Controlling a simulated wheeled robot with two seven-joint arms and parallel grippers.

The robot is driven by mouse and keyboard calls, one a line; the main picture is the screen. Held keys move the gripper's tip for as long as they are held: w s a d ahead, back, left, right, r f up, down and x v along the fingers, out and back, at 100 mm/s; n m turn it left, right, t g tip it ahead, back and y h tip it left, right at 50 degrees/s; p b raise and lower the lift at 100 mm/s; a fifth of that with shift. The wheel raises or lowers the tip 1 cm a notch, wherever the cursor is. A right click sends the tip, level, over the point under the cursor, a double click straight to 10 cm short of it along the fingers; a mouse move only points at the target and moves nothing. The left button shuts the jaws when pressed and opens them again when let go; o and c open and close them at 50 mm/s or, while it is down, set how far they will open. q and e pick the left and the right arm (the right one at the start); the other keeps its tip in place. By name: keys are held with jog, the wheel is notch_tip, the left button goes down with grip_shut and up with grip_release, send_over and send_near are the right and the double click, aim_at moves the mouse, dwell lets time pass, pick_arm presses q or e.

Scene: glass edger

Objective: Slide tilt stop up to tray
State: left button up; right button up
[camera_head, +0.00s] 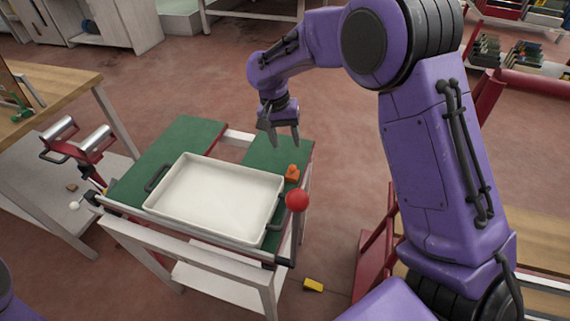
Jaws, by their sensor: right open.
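A white rectangular tray (213,196) lies on the green-topped table, with dark handles at its left and right ends. A small orange block (292,174), which looks like the tilt stop, sits on the green top just beyond the tray's right far corner. It appears close to the tray's edge; I cannot tell whether they touch. My right gripper (281,138) hangs above the table's far right part, fingers pointing down. It is open and empty, above and beyond the orange block. My left gripper is out of view.
The green tabletop (182,139) is bare behind the tray. A yellow block (313,285) lies on the floor.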

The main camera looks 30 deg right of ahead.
aim_at(292, 165)
jog(key=f, duration=0.3)
jog(key=d+f, duration=0.1)
jog(key=f, duration=0.3)
jog(key=s+f+p, duration=0.1)
jog(key=f, duration=0.2)
jog(key=shift+s+d+f, duration=0.1)
jog(key=shift+d+f, duration=0.1)
jog(key=shift+d, duration=0.05)
jog(key=shift+c, duration=0.3)
